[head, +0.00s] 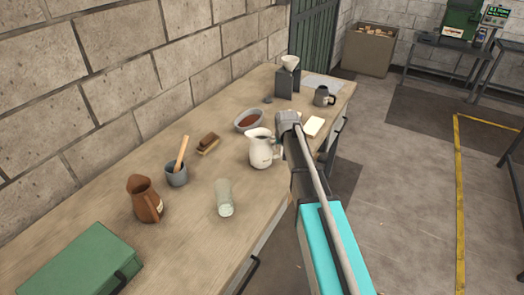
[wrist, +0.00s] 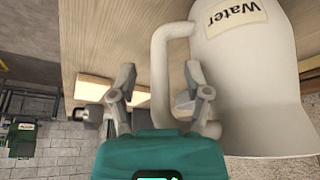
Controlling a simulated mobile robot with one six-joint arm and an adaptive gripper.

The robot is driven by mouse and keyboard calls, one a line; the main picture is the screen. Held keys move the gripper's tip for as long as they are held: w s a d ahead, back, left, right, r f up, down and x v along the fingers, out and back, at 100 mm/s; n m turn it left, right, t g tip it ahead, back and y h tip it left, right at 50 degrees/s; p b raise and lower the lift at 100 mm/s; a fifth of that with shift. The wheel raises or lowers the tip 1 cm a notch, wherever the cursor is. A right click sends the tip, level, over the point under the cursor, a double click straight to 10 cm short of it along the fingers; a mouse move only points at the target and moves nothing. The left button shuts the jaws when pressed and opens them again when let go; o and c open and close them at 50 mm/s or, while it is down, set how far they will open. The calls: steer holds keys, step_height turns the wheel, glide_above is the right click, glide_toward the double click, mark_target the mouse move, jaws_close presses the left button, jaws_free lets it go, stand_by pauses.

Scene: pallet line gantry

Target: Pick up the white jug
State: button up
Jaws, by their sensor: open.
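The white jug (head: 260,150) stands upright on the wooden bench, near its front edge. In the wrist view the jug (wrist: 258,85) fills the upper right, upside down in the picture, with a "Water" label and its handle (wrist: 160,80) toward the left. My gripper (wrist: 159,78) is open, and the handle appears between its two fingers with a gap on each side. I cannot tell how far the fingers reach past the handle. In the head view my arm's end is just right of the jug and the fingers are hidden.
The bench (head: 100,205) also holds a glass (head: 224,200), a brown pitcher (head: 146,200), a grey cup (head: 176,175), a brush (head: 208,144), a grey bowl (head: 249,120), a dark mug (head: 324,96) and a green case (head: 80,262). A pale block (head: 313,127) lies behind my arm's end.

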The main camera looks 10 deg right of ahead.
jaws_close()
stand_by(0.4)
steer(key=shift+r+p, duration=0.3)
stand_by(0.3)
steer(key=shift+r+p, duration=1.3)
steer(key=shift+p, duration=0.05)
steer(key=s+d+r+p, duration=0.9)
steer(key=s, duration=0.1)
steer(key=shift+r+p, duration=0.3)
steer(key=shift+r, duration=0.05)
steer(key=shift+s+d, duration=0.15)
stand_by(0.9)
